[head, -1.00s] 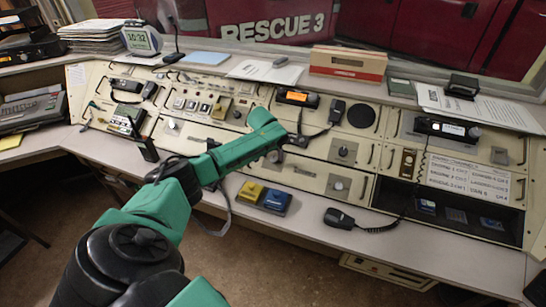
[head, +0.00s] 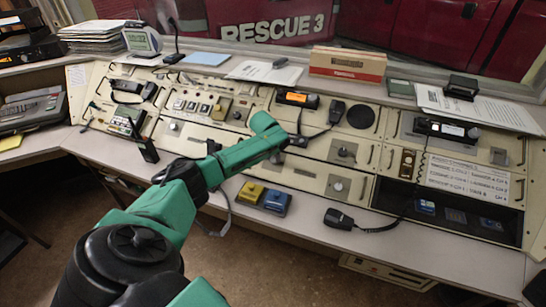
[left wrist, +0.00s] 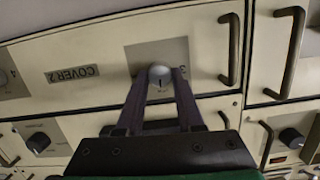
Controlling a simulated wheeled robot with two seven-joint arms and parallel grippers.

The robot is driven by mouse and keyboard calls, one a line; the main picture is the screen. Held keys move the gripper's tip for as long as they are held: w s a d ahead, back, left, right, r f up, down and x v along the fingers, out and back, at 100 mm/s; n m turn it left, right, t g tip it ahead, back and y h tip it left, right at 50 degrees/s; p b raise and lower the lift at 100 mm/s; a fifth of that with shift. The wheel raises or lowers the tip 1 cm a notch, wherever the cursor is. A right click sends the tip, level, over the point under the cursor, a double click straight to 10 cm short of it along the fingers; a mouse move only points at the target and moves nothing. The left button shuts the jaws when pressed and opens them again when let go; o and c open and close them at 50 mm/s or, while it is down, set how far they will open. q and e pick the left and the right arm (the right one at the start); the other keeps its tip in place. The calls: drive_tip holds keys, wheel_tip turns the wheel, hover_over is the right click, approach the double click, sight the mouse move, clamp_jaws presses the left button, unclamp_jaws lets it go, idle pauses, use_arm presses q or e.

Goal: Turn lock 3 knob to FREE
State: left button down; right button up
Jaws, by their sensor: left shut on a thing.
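A pale round knob (left wrist: 160,72) sits on a grey plate (left wrist: 178,52) on a cream console panel in the left wrist view. My left gripper (left wrist: 160,80) is shut on this knob, with one dark finger on each side. A short dark mark shows on the knob's face. In the head view my green left hand (head: 252,148) reaches over the console's lower middle panels and hides this knob. My right gripper is not in view.
An upside-down COVER 2 label (left wrist: 72,74) and dark bar handles (left wrist: 229,48) are close to the knob. Dark knobs (left wrist: 38,142) show further off. A yellow box (head: 251,192) and a blue box (head: 276,201) stand on the front ledge, near a handheld microphone (head: 339,218).

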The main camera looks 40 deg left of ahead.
use_arm(q)
drive_tip(key=m+p, duration=0.2)
drive_tip(key=m, duration=0.1)
drive_tip(key=shift+d+r+y, duration=0.1)
drive_tip(key=shift+d+y, duration=0.05)
drive_tip(key=shift+y, duration=0.15)
drive_tip(key=m+p, duration=0.2)
drive_tip(key=m, duration=0.2)
drive_tip(key=shift+d+m+y, duration=0.1)
drive_tip(key=shift+m+y, duration=0.3)
drive_tip(key=m+p, duration=0.1)
drive_tip(key=m, duration=0.3)
drive_tip(key=shift+s+d+y+p, duration=0.1)
drive_tip(key=shift+y+p, duration=0.25)
drive_tip(key=shift+y, duration=0.05)
drive_tip(key=shift+f+m+t+p, duration=0.15)
drive_tip(key=shift+m+t+p, duration=0.15)
drive_tip(key=shift+m, duration=0.9)
drive_tip(key=shift+f+m+t+p, duration=0.1)
drive_tip(key=shift+m+t+p, duration=0.2)
drive_tip(key=shift+m, duration=0.9)
drive_tip(key=shift+s+y, duration=0.1)
drive_tip(key=shift+y, duration=0.2)
drive_tip(key=c, duration=0.5)
unclamp_jaws()
